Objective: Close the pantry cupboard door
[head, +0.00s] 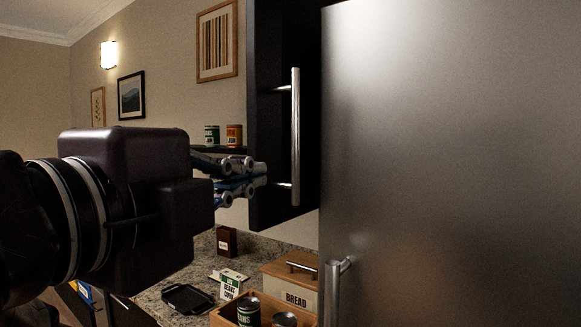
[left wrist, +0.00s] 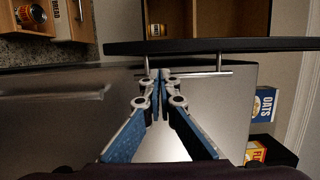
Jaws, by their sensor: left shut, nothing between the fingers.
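The pantry cupboard door (head: 265,120) is a dark panel with a long upright silver handle (head: 295,135) in the head view. It stands open. In the left wrist view the door (left wrist: 230,45) shows nearly edge-on as a dark bar, with its handle (left wrist: 200,73) on the near side and wooden cupboard shelves (left wrist: 205,20) beyond. My left gripper (head: 262,175) is shut and empty, by the door's lower part, left of the handle in the head view. In the left wrist view its fingertips (left wrist: 158,75) overlap the handle; contact cannot be told. My right gripper is not in view.
A large steel fridge (head: 450,160) fills the right. Below, the counter (head: 165,270) holds a black tray (head: 187,298), a bread box (head: 290,285) and a wooden crate (head: 222,315) with cans. A small dark shelf (head: 215,149) holds two cans behind my gripper.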

